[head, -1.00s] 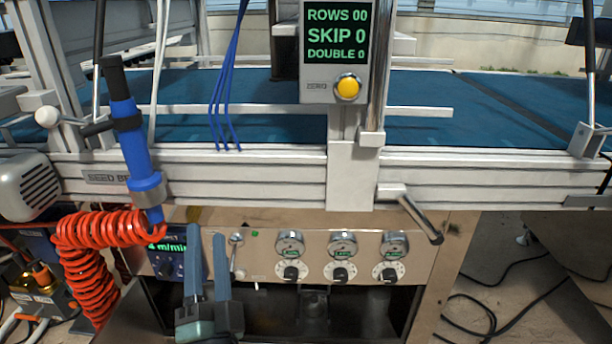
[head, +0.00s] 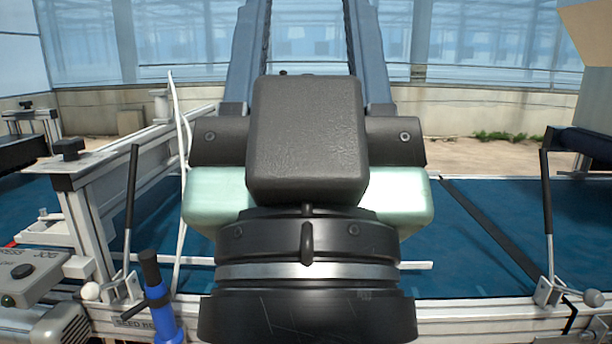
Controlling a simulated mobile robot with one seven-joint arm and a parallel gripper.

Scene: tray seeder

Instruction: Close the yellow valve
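No yellow valve is visible in the current head view. My gripper (head: 305,25) fills the middle of the picture, seen from behind and pointing up and away. Its two blue-grey fingers stand wide apart with nothing between them that I can see. The fingertips run out of the top edge. The gripper body hides the centre of the machine, including where the counter display stood.
The blue belt (head: 490,225) spans the scene behind my gripper. A blue-handled tool (head: 160,310) stands at the lower left, near a grey box with buttons (head: 30,280). A black-handled lever (head: 548,215) stands at the right. A low wall runs behind.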

